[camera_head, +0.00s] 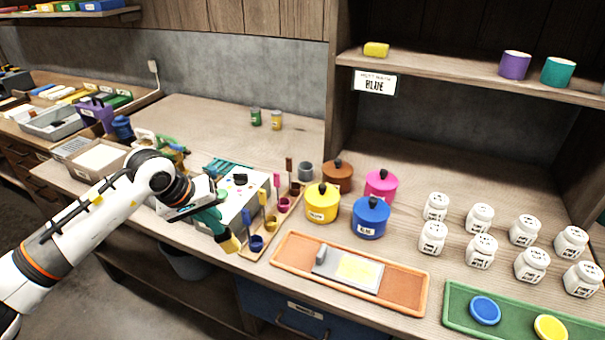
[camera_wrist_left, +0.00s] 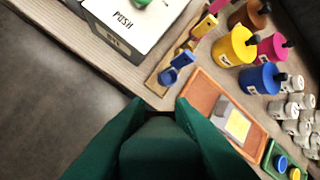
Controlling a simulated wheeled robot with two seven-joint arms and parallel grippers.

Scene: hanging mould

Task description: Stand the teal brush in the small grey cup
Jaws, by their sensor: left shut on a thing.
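My left gripper (camera_head: 207,215) is shut on the teal brush (camera_head: 216,226), over the front edge of the bench. The brush points down and to the right, with its pale yellow end (camera_head: 230,243) lowest. In the left wrist view, dark teal shapes fill the bottom middle around the gripper (camera_wrist_left: 158,108); where the fingers end and the brush begins is hard to tell. The small grey cup (camera_head: 305,170) stands upright on the bench, behind the yellow pot and left of the brown pot, well apart from the brush. My right gripper is not in view.
A white PUSH box (camera_head: 243,207) stands beside the gripper. A wooden rack (camera_head: 282,217) of small coloured cups with handles lies between the brush and the grey cup. Yellow (camera_head: 322,203), blue (camera_head: 371,218), brown and pink lidded pots stand right. An orange tray (camera_head: 408,290) lies in front.

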